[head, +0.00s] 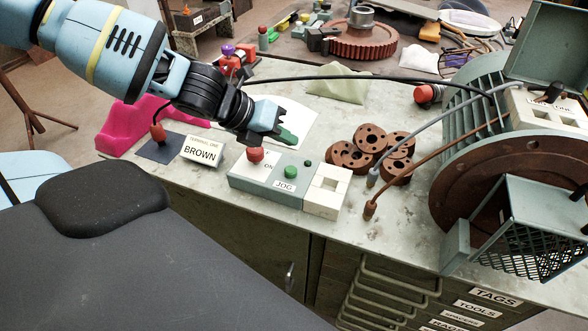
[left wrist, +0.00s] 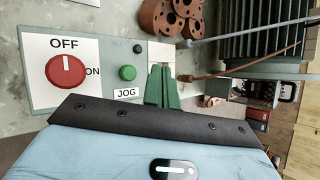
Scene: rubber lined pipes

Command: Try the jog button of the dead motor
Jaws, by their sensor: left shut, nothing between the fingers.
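The grey-green control box (head: 256,172) lies on the bench with a red knob (head: 255,155), a green button (head: 291,172) and a JOG label. In the left wrist view, the knob (left wrist: 66,71) has its white mark towards OFF, and the green button (left wrist: 127,73) stands clear. My left gripper (head: 288,137) is above and behind the box, its green fingers together and empty. In the left wrist view the fingertips (left wrist: 161,68) appear right of the button; their height above the box is unclear. The large ribbed motor (head: 470,110) stands at the right. My right gripper is not in view.
A black cable (head: 380,78) arches across behind the box. Grey and brown leads end at a grey tip (head: 372,178) and brown tip (head: 370,208) on the bench. Brown flanged rings (head: 371,138) lie behind. A card (head: 203,150) reads BROWN. The bench front is mostly clear.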

